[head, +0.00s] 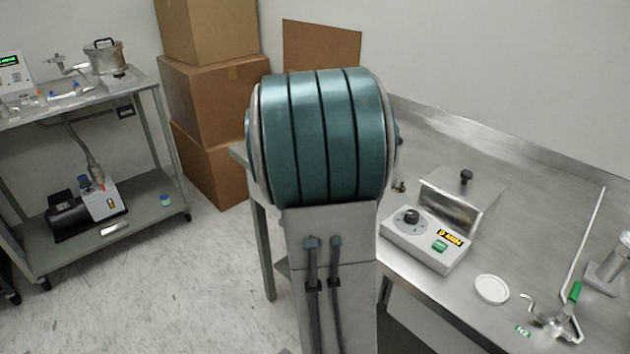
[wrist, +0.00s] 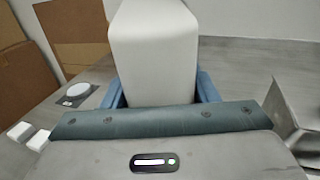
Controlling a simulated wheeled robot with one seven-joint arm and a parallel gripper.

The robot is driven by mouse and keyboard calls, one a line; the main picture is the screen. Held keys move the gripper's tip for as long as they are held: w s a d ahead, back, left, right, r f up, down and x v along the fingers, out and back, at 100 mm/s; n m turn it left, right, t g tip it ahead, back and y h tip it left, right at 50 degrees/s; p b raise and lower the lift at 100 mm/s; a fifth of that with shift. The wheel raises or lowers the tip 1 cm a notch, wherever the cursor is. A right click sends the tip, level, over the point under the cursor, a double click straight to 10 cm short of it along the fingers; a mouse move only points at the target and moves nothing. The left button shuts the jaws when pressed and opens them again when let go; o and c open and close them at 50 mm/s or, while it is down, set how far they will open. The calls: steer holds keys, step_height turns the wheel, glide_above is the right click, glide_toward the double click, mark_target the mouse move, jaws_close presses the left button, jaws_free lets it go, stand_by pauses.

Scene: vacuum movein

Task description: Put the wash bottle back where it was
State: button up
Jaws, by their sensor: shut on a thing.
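In the wrist view, a large plain white body (wrist: 155,50) stands between the two blue fingers of my gripper (wrist: 160,90), which is shut on it. It looks like the wash bottle, but only its blank near side shows. Its top runs out of the frame, and its lower end is hidden behind the gripper. In the head view my own arm fills the middle and hides the gripper and the bottle.
A steel bench (head: 420,120) runs along the right. On it are a grey control box (head: 425,240), a white round lid (head: 491,289) and a green-handled valve (head: 560,320). Cardboard boxes (head: 210,100) stand behind. A steel cart (head: 160,185) is at left, with clear floor before it.

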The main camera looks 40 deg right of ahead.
steer(key=w+a+f, duration=0.1)
steer(key=w+f, duration=0.1)
steer(key=w, duration=0.1)
steer(key=w+f, duration=0.2)
steer(key=w, duration=0.2)
steer(key=w+a+f, duration=0.1)
steer(key=w+f, duration=0.2)
steer(key=w, duration=0.1)
steer(key=shift+w+a, duration=0.1)
steer(key=shift+a, duration=0.25)
steer(key=shift+f, duration=1.95)
steer(key=shift+f, duration=0.1)
steer(key=shift+f+b, duration=0.2)
steer(key=shift+b, duration=0.1)
steer(key=o, duration=0.7)
steer(key=shift+r, duration=0.1)
steer(key=shift+r, duration=0.1)
